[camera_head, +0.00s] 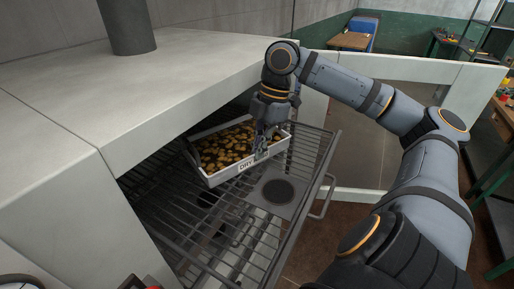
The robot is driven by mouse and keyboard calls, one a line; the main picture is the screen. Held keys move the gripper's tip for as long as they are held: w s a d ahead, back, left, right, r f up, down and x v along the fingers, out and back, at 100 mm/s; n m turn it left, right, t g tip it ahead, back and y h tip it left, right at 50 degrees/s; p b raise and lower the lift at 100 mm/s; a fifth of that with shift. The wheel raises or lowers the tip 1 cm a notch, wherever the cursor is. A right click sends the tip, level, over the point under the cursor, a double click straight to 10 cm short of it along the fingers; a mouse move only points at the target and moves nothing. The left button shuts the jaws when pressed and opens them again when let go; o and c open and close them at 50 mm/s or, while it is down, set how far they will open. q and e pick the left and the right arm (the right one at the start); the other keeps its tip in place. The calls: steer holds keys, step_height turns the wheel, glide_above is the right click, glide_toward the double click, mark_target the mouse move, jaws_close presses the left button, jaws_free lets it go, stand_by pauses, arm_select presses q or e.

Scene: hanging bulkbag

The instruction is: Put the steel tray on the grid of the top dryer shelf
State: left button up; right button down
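The steel tray (227,175) is a shallow light-metal box with a label on its front wall. It is full of small brown and yellow pieces (228,146). It is over the rear part of the pulled-out wire grid of the top dryer shelf (305,152); I cannot tell whether its whole underside rests on the wires. My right gripper (262,151) points down at the tray's front wall, right of the label, and its fingers appear closed on that wall. The fingertips are partly hidden against the tray. My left gripper is out of view.
The white dryer housing (150,90) overhangs the back of the shelf. An open white door (430,72) stands behind my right arm. A dark round disc on a plate (278,191) is at the shelf's front, near its handle (324,196). The front-left grid is bare.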

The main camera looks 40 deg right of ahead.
steer(key=c, duration=2)
jaws_free()
steer(key=shift+s+d, duration=0.2)
steer(key=shift+s, duration=0.1)
steer(key=shift+o, duration=2.4)
steer(key=shift+a, duration=0.1)
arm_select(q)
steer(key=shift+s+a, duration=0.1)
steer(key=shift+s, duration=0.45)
arm_select(e)
steer(key=shift+w, duration=0.1)
arm_select(q)
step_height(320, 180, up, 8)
steer(key=p, duration=0.7)
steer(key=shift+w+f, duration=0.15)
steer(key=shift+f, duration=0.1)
arm_select(e)
steer(key=v, duration=1.2)
